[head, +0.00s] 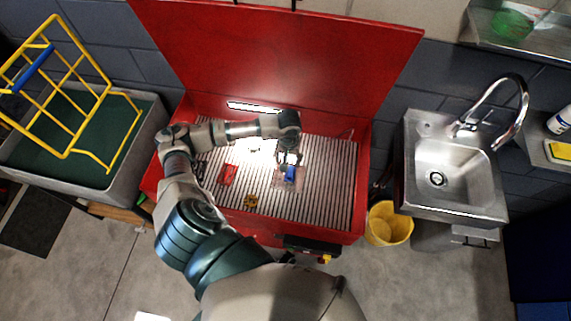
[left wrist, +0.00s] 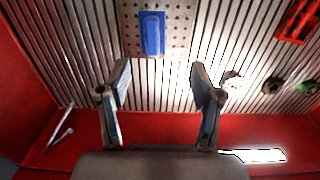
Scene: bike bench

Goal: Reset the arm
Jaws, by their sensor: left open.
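My left arm reaches in from the left over the slatted bench. My left gripper (head: 289,157) hangs above the slats, just behind a blue block (head: 290,174). In the left wrist view the two fingers of the gripper (left wrist: 160,78) are spread apart with nothing between them. The blue block (left wrist: 152,34) lies on a perforated plate (left wrist: 180,12) beyond the fingertips, apart from them. My right gripper does not show in either view.
The red bench (head: 290,60) has a tall back panel. A red part (head: 228,174) and a small yellow-and-black part (head: 251,200) lie on the slats. A sink (head: 447,165) and a yellow bucket (head: 388,223) stand right; a yellow rack (head: 75,155) stands left.

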